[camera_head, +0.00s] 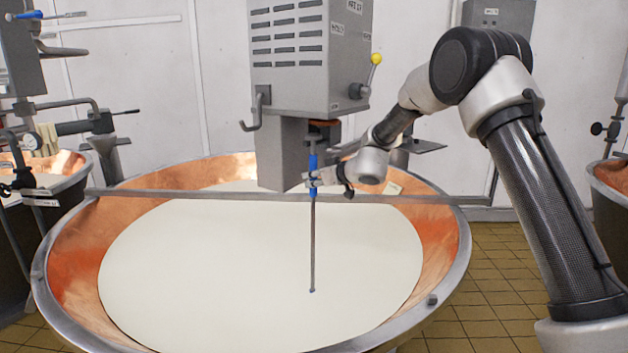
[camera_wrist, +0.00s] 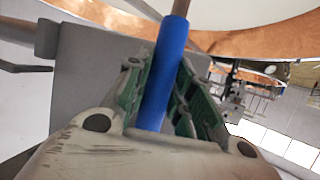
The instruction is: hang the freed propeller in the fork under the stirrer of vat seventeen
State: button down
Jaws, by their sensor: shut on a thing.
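My gripper (camera_head: 314,180) is shut on the blue sleeve of the propeller, a thin grey rod (camera_head: 312,240) that hangs upright over the vat. The rod's lower end, with a small dark-blue tip, shows against the white liquid. In the wrist view the blue sleeve (camera_wrist: 164,75) lies between the green-lined fingers (camera_wrist: 158,95). The grey stirrer housing (camera_head: 310,55) stands above the vat. The rod's top is close under a dark fitting with a reddish-brown part (camera_head: 323,123) below the housing. Whether this is the fork, and whether the rod touches it, I cannot tell.
The copper vat (camera_head: 455,262) is filled with white liquid (camera_head: 220,270). A grey bar (camera_head: 220,195) spans it behind the rod. A grey block (camera_head: 280,155) and a hook (camera_head: 257,112) hang left of the rod. A yellow-knobbed lever (camera_head: 376,60) is at the right. Other vats stand at both sides.

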jog(key=shift+w+d, duration=0.15)
jog(key=shift+w, duration=0.15)
jog(key=shift+w+d, duration=0.55)
jog(key=shift+w, duration=0.3)
jog(key=shift+w+d, duration=0.15)
jog(key=shift+w, duration=0.1)
dwell(0.5)
jog(key=shift+w+d, duration=0.6)
jog(key=shift+w, duration=0.35)
jog(key=shift+w+d, duration=0.1)
jog(key=shift+w, duration=0.1)
jog(key=shift+f, duration=0.15)
dwell(0.5)
jog(key=shift+f, duration=0.65)
jog(key=shift+w+d+f, duration=0.1)
jog(key=shift+w+f, duration=0.05)
jog(key=shift+f, duration=0.05)
dwell(0.7)
